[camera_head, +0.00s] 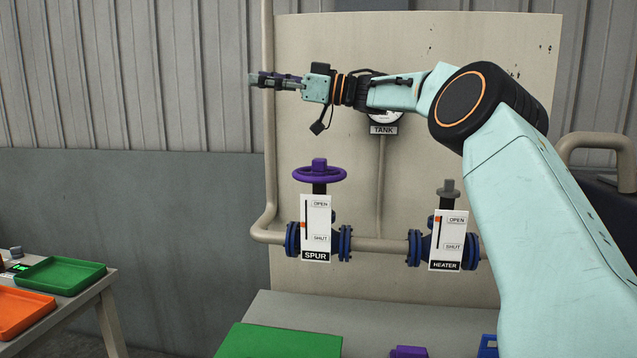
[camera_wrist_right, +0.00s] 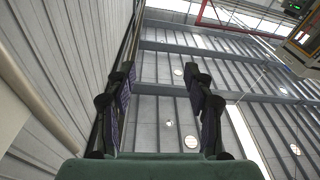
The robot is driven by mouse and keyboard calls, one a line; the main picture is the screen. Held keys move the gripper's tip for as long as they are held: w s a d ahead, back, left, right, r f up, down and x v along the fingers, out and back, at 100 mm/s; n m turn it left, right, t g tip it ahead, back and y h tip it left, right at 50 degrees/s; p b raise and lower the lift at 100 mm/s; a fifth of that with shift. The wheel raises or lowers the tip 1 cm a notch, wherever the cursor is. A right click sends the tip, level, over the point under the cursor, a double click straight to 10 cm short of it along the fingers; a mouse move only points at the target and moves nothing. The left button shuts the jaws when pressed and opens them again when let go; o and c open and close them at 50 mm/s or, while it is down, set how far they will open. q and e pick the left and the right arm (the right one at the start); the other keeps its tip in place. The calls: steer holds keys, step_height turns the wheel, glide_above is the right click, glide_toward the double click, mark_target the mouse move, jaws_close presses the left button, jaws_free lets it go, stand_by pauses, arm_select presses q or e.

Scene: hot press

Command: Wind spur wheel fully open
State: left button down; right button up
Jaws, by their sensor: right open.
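The purple spur wheel (camera_head: 320,174) sits level on top of a blue-flanged valve, in the middle of the head view. Its white SPUR plate (camera_head: 316,228) has OPEN at the top and SHUT below, with an orange mark about midway on the slot. My right gripper (camera_head: 262,80) is up and left of the wheel, well clear of it, with its fingers pointing left. In the right wrist view its two fingers (camera_wrist_right: 160,110) are apart with nothing between them. My left gripper does not show.
A HEATER valve (camera_head: 446,240) with a grey stem top stands to the right on the same pipe. A TANK gauge (camera_head: 384,122) is partly hidden behind my right arm. Green (camera_head: 60,275) and orange (camera_head: 20,311) trays lie on a side table at left. Space around the spur wheel looks free.

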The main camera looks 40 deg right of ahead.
steer(key=w+a+r+m+t+h+b, duration=0.2)
steer(key=w+a+m+t+h+b, duration=0.1)
steer(key=a+m+h+b, duration=0.15)
steer(key=m+g+h+b, duration=0.6)
steer(key=m+g+h, duration=0.4)
steer(key=m+h, duration=0.8)
glide_toward(319, 160)
step_height(319, 160, down, 2)
steer(key=w+d+n+h, duration=0.2)
steer(key=shift+f+p+x, duration=0.1)
steer(key=shift+p+x, duration=0.1)
steer(key=shift+x, duration=1.7)
steer(key=shift+f+p+x, duration=0.15)
steer(key=shift+x, duration=1.7)
steer(key=shift+w+a, duration=0.15)
steer(key=shift+a, duration=0.05)
steer(key=shift+y, duration=0.25)
steer(key=shift+c, duration=0.4)
steer(key=shift+t, duration=0.3)
jaws_close()
